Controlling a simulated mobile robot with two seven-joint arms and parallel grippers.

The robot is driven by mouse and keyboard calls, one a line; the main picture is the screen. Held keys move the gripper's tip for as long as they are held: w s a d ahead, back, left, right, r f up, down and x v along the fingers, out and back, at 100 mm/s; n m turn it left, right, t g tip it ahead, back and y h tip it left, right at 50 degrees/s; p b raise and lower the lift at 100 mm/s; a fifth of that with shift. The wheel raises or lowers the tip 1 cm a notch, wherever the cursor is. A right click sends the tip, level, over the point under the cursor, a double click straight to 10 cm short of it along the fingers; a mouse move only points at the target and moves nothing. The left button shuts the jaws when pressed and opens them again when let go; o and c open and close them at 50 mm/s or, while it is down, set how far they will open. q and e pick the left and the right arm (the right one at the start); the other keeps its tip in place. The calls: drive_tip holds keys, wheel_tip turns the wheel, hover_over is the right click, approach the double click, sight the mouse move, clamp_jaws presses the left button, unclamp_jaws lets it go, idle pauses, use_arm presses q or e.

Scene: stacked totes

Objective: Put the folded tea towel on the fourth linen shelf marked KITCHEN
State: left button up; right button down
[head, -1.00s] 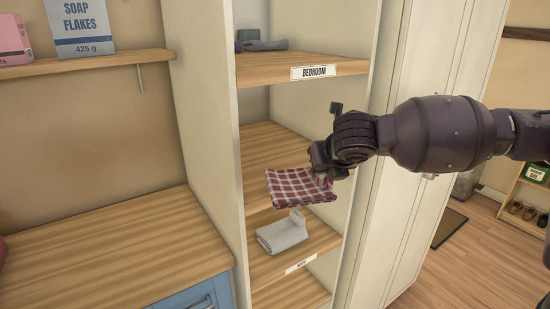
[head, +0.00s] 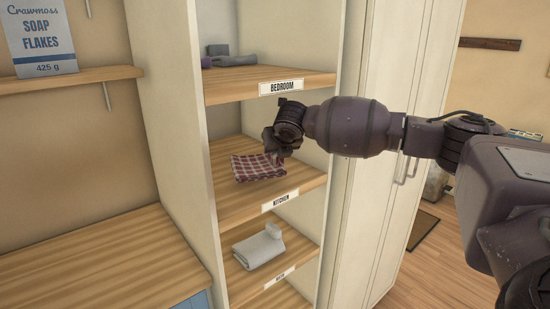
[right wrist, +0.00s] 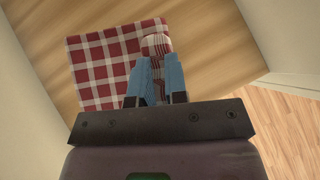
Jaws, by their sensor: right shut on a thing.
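The folded tea towel (head: 252,167), in red and white check, is at the shelf marked KITCHEN (head: 235,207) in the head view. It lies flat over the boards, on them or just above; I cannot tell which. My right gripper (head: 277,156) reaches in from the right and is shut on the towel's right part. In the right wrist view the blue fingers (right wrist: 156,72) pinch a bunched piece of the towel (right wrist: 95,65), with the wooden shelf boards beneath. My left gripper is not in view.
The BEDROOM shelf (head: 230,92) is above, holding grey and purple items. A lower shelf holds a folded grey-white cloth (head: 259,249). Cream side walls (head: 172,120) bound the shelves. A soap flakes box (head: 40,40) stands on the left wall shelf.

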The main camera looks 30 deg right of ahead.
sight(275, 158)
drive_tip(key=shift+w+d, duration=0.3)
drive_tip(key=shift+w, duration=0.55)
wheel_tip(275, 158, down, 4)
drive_tip(key=shift+r, duration=0.2)
drive_tip(key=c, duration=1.1)
unclamp_jaws()
drive_tip(key=shift+c, duration=0.2)
